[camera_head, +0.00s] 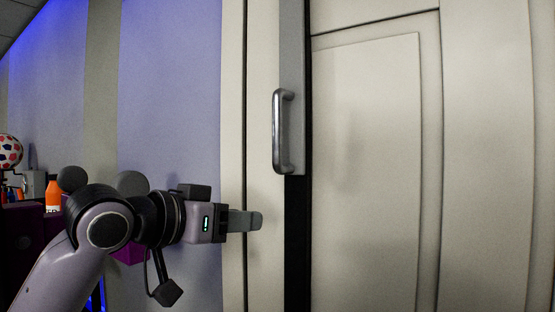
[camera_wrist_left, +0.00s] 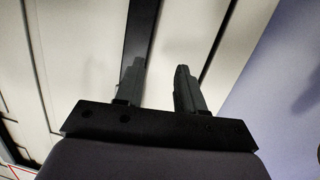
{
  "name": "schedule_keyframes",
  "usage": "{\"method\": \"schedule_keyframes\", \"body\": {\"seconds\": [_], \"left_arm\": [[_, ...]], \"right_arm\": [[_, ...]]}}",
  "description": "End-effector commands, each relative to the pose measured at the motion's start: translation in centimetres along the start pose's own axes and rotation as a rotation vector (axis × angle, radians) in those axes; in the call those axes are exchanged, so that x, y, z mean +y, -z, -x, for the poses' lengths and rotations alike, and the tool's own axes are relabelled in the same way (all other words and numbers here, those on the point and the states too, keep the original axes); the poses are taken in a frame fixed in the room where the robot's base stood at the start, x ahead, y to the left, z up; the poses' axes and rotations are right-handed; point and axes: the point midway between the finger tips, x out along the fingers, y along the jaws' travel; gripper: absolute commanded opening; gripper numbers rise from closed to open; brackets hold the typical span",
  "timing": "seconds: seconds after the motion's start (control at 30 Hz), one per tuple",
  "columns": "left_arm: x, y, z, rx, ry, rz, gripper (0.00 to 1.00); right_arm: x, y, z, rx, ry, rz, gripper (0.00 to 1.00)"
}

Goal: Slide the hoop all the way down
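No separate ring-shaped hoop can be made out. A D-shaped metal handle (camera_head: 282,130) stands upright on a grey vertical strip (camera_head: 292,40) in the head view. My left gripper (camera_head: 254,221) is below and to the left of this handle, apart from it, pointing right in front of the pale frame. In the left wrist view its two fingers (camera_wrist_left: 157,82) are spread with nothing between them, so it is open. The handle does not show in the left wrist view. My right gripper is in neither view.
A pale panelled door (camera_head: 368,170) fills the right side. A black vertical gap (camera_head: 297,250) runs beside it, also seen in the left wrist view (camera_wrist_left: 140,35). At far left are a patterned ball (camera_head: 9,151) and an orange bottle (camera_head: 54,196). A lilac wall (camera_head: 170,90) lies behind my arm.

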Motion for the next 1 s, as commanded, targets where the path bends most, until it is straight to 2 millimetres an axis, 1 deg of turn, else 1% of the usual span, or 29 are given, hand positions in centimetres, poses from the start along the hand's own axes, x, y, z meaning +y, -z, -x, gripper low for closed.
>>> {"method": "schedule_keyframes", "body": {"seconds": [0.03, 0.1, 0.2, 0.3, 0.4, 0.53, 0.63, 0.9, 1.0], "left_arm": [[0.6, 2.5, 0.6, 0.029, -0.009, -0.017, 0.38], [1.3, 5.4, 1.4, 0.063, -0.024, -0.031, 0.38], [2.5, 8.9, 2.5, 0.103, -0.042, -0.048, 0.38], [3.5, 11.8, 3.7, 0.136, -0.058, -0.06, 0.38], [4.2, 13.6, 4.5, 0.158, -0.069, -0.068, 0.38], [4.7, 14.8, 5.0, 0.172, -0.076, -0.072, 0.38], [4.9, 15.3, 4.4, 0.174, -0.079, -0.071, 0.38], [5.3, 16.1, 0.4, 0.172, -0.079, -0.07, 0.38], [5.4, 16.2, -0.8, 0.173, -0.079, -0.071, 0.38]], "right_arm": [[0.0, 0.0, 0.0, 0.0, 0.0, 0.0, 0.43], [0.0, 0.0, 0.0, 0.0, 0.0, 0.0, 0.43], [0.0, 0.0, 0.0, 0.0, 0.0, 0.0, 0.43], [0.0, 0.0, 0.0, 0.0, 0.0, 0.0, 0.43], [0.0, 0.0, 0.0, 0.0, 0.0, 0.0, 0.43], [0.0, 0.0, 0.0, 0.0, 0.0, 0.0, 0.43], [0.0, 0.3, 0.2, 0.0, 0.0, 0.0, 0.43], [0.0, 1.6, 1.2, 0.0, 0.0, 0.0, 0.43], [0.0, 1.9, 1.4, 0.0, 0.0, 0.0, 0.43]]}}
